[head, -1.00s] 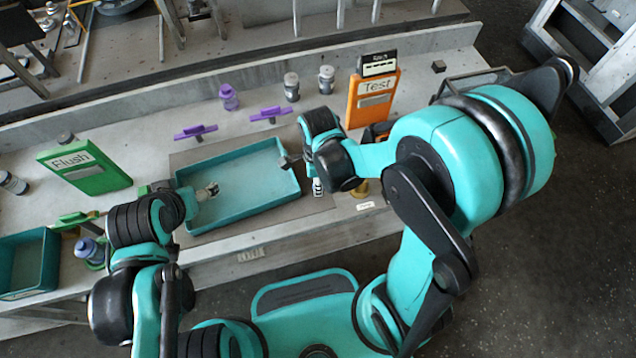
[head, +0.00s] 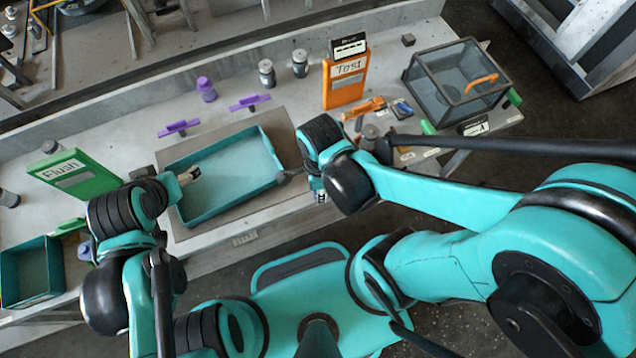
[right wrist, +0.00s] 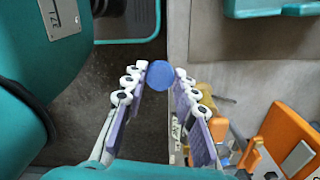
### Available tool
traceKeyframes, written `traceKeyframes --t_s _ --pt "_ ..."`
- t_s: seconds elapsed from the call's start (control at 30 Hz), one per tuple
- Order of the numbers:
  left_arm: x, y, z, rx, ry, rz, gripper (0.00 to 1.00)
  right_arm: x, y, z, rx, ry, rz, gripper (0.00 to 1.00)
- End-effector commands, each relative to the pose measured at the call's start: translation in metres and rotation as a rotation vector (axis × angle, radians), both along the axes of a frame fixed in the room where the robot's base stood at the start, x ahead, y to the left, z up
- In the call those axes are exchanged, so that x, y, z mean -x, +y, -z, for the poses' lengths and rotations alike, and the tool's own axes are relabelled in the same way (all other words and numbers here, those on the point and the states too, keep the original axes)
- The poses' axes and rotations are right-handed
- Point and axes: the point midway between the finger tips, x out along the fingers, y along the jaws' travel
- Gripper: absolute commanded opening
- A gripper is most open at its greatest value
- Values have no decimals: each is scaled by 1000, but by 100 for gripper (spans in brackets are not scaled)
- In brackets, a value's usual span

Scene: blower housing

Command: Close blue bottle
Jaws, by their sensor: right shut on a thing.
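A blue bottle (head: 86,250) stands at the left of the bench, partly hidden by my left arm. My right gripper (head: 320,196) is near the bench's front edge, right of the teal tray, with its fingertips partly hidden by the wrist. In the right wrist view, the right gripper (right wrist: 159,78) is shut on a round blue cap (right wrist: 160,74), held between its fingertips.
A green Flush holder (head: 76,174) stands at left, beside a dark teal bin (head: 30,272). An orange Test holder (head: 344,84), purple stands (head: 250,102) and grey bottles (head: 266,72) are farther back. A clear box with an orange handle (head: 482,82) stands at right.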

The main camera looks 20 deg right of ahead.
Motion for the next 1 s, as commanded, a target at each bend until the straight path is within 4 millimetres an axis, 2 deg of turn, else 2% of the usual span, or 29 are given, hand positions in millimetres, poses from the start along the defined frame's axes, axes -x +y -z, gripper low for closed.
traceKeyframes --t_s 0.13,0.17,0.23,0.37,0.47,0.8,1.0 --pt "0 0 0 0 0 0 76 0 0 0 0 0 0 16" --pt "0 0 0 0 0 0 70 0 0 0 0 0 0 16" --pt "0 0 0 0 0 0 70 -2 0 0 0 0 -11 16" --pt "0 0 4 0 0 0 70 -16 -1 -1 0 0 -119 16" --pt "0 0 8 0 0 0 70 -39 -4 -2 0 0 -306 16" --pt "0 0 27 0 0 0 70 -142 -30 -5 0 0 -1189 16" --pt "0 0 34 0 0 0 70 -184 -49 -4 0 0 -1591 16"
